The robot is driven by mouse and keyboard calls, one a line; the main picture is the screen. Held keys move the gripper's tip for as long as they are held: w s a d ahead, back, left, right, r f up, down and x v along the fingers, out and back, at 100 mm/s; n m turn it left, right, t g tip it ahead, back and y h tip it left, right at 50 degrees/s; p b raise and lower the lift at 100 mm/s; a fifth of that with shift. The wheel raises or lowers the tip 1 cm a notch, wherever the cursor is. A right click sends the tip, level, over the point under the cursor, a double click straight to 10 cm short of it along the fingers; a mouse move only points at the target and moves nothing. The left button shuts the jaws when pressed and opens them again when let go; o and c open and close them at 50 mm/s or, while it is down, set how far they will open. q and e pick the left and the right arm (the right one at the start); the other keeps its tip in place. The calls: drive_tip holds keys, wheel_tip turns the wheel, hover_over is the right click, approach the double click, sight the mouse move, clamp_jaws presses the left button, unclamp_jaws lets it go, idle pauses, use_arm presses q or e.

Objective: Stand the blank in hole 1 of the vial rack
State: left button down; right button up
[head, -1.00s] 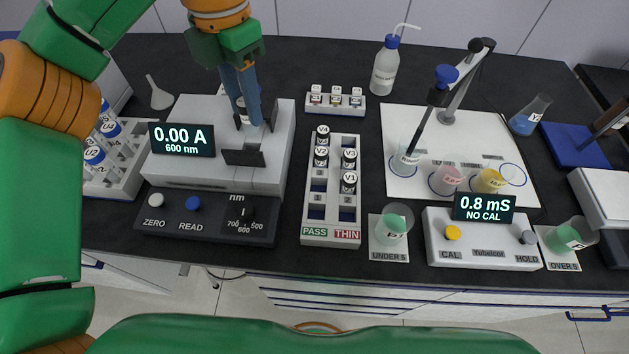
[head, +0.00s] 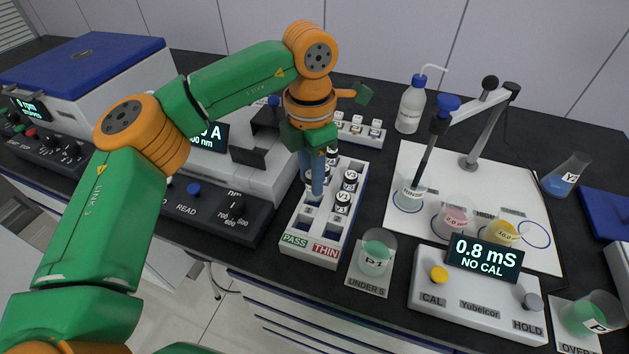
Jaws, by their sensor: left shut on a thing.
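A white rack with PASS and THIN labels (head: 320,250) stands in the middle of the bench. I take it as the vial rack. Black-capped vials V1 (head: 343,201) and V3 (head: 350,180) stand in its right column, and other vials show behind my fingers. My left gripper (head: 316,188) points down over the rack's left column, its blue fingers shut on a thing. That thing, presumably the blank, is hidden by the fingers. I cannot tell whether it touches the rack. My right gripper is not in view.
The photometer (head: 255,165) stands close left of the rack. A beaker (head: 375,252) on the UNDER 5 card is close on its right. A small white rack (head: 375,133) is behind. The conductivity meter (head: 470,290) and probe stand are further right.

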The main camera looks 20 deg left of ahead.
use_arm(q)
drive_tip(key=shift+w+f, duration=0.3)
drive_tip(key=f, duration=0.1)
drive_tip(key=f+p, duration=0.1)
drive_tip(key=f, duration=0.1)
drive_tip(key=shift+w, duration=0.2)
drive_tip(key=shift+f, duration=0.35)
drive_tip(key=shift+f, duration=0.15)
drive_tip(key=shift+f, duration=0.15)
drive_tip(key=c, duration=0.6)
unclamp_jaws()
